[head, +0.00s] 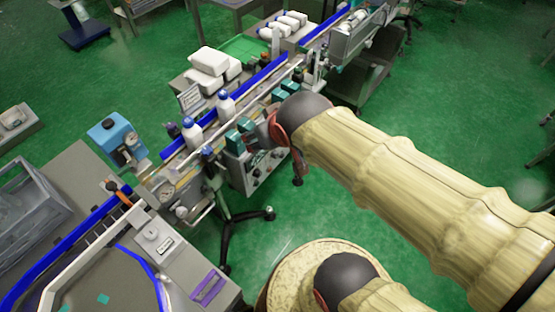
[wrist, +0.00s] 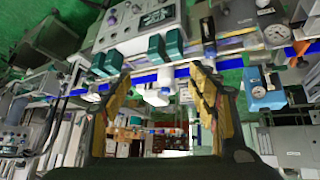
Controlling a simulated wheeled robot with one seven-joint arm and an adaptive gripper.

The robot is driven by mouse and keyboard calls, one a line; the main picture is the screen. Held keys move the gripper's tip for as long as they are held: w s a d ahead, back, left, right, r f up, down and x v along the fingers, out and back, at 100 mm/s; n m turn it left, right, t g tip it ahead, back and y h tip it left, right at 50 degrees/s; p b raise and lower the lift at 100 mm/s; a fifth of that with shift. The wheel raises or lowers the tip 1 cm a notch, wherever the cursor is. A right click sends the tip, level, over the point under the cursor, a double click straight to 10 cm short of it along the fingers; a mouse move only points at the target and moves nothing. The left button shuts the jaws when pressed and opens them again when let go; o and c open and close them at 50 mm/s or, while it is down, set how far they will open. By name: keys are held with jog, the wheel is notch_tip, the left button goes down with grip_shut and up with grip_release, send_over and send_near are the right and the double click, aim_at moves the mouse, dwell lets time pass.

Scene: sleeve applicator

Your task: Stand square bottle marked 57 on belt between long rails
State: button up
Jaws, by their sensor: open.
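No number 57 is legible, so I cannot tell which bottle is the marked one. Two white bottles with blue caps, a front one (head: 192,133) and a farther one (head: 226,107), stand upright on the belt line between the long blue rail (head: 262,76) and the machine side. Several white bottles (head: 290,20) are on a surface at the far end. My gripper (head: 268,132) is beside the line at the machine's front, mostly hidden by my arm. In the wrist view my gripper (wrist: 162,82) is open, with white bottles (wrist: 157,96) beyond its yellow fingers and nothing held.
Teal blocks (head: 245,125) on the control unit (head: 245,165) lie close to my gripper. White containers (head: 212,62) sit behind the line, near a small sign (head: 190,97). A blue gauge box (head: 115,136) and grey crate (head: 30,212) stand left.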

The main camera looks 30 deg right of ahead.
jog(key=s+a+r+g+y, duration=0.1)
jog(key=s+a+g, duration=0.1)
jog(key=s, duration=0.7)
jog(key=shift+s+a+r, duration=0.2)
jog(key=shift+r, duration=0.15)
jog(key=shift+c, duration=1.2)
dwell(0.5)
